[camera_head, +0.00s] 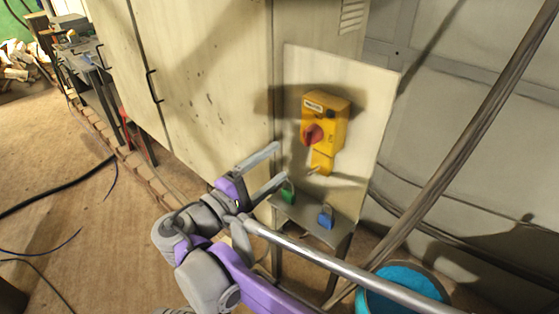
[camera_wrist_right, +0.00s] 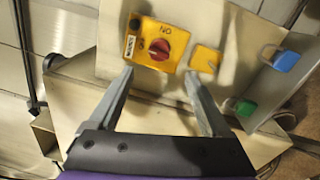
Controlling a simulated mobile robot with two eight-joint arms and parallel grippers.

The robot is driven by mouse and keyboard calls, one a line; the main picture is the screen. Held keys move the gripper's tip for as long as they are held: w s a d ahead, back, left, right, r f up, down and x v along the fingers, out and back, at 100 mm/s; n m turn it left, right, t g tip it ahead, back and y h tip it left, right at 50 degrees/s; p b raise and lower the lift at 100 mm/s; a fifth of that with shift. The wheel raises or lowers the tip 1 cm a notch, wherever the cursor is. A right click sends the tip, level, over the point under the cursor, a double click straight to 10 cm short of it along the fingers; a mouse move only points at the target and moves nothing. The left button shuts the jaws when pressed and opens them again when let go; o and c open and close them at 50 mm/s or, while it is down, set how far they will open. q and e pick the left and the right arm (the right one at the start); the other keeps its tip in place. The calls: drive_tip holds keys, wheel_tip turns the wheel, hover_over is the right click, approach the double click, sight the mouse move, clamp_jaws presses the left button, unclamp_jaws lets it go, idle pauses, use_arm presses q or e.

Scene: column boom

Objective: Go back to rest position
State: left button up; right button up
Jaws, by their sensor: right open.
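My right gripper (camera_head: 281,163) is open and empty, its two fingers pointing at the pale panel. It also shows in the right wrist view (camera_wrist_right: 159,75), with nothing between the fingers. Ahead of it is a yellow switch box (camera_head: 336,108) with a red rotary knob (camera_head: 312,135), mounted on the panel. In the wrist view the knob (camera_wrist_right: 158,48) lies just beyond the fingertips, apart from them. A yellow flap or plate (camera_wrist_right: 206,60) sits beside the box. My left gripper is not in view.
A green padlock (camera_head: 288,195) and a blue padlock (camera_head: 325,219) stand on a small grey shelf (camera_head: 304,217) below the switch box. A metal bar (camera_head: 340,268) crosses in front. A blue bucket (camera_head: 402,286) is at lower right. Tan floor (camera_head: 60,180) at left is mostly open, with cables.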

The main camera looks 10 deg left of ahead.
idle(0.3)
drive_tip(key=s+d+f+m+g+y, duration=0.2)
drive_tip(key=d+f+g, duration=0.2)
drive_tip(key=d+f, duration=0.45)
drive_tip(key=s+d+f+m+g+y, duration=0.1)
drive_tip(key=s+d+f+m+g, duration=0.25)
drive_tip(key=d, duration=0.85)
drive_tip(key=s+d+f+m+g+y+p, duration=0.1)
drive_tip(key=s+d+f+m+y, duration=0.3)
drive_tip(key=s+f, duration=1)
drive_tip(key=m+g+y, duration=0.1)
drive_tip(key=m+y, duration=0.2)
drive_tip(key=y, duration=0.1)
drive_tip(key=shift+s+m, duration=0.15)
drive_tip(key=shift+m, duration=0.2)
